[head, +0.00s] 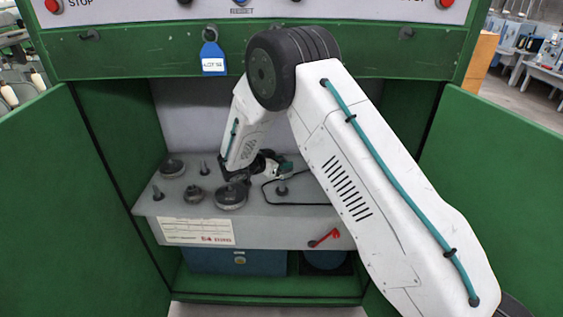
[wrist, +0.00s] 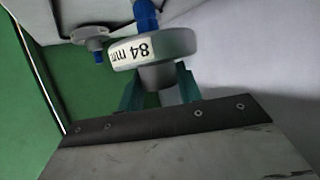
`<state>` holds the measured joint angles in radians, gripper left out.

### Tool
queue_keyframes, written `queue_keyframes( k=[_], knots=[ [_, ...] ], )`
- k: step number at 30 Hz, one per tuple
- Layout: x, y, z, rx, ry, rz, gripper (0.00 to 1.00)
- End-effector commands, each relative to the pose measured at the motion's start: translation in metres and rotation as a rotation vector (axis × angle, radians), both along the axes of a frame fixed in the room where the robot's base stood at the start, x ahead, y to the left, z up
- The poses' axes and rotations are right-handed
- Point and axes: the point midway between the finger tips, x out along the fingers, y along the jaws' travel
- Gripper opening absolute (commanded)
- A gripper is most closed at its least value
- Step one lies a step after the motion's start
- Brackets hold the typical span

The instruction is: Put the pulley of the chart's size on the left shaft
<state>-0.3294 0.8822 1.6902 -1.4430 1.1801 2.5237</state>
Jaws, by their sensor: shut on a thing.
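A grey pulley marked "84 mm" (wrist: 150,50) is in my gripper (wrist: 158,88), its hub between the teal fingers. In the head view my gripper (head: 285,170) is above the shelf, near the shaft inside the black belt loop (head: 282,189); the held pulley is hard to make out there. In the wrist view a blue shaft (wrist: 145,14) shows just beyond the pulley; I cannot tell whether it touches. A second blue-tipped shaft with a round flange (wrist: 90,36) is apart to the left. The chart (head: 198,232) has a red size, too small to read surely.
Thin posts (head: 157,194) stand nearby. A red lever (head: 323,238) is on the shelf's front. Green cabinet walls enclose both sides.

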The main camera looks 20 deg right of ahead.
Motion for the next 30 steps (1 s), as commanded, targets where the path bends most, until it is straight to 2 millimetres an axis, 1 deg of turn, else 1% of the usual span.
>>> queue_keyframes(
  k=[22, 30],
  knots=[
    [0.0, 0.0, -0.022, 0.0, -0.001, 0.0, 0.04],
    [0.0, 0.0, -0.024, 0.0, -0.001, 0.0, 0.04]
  ],
)
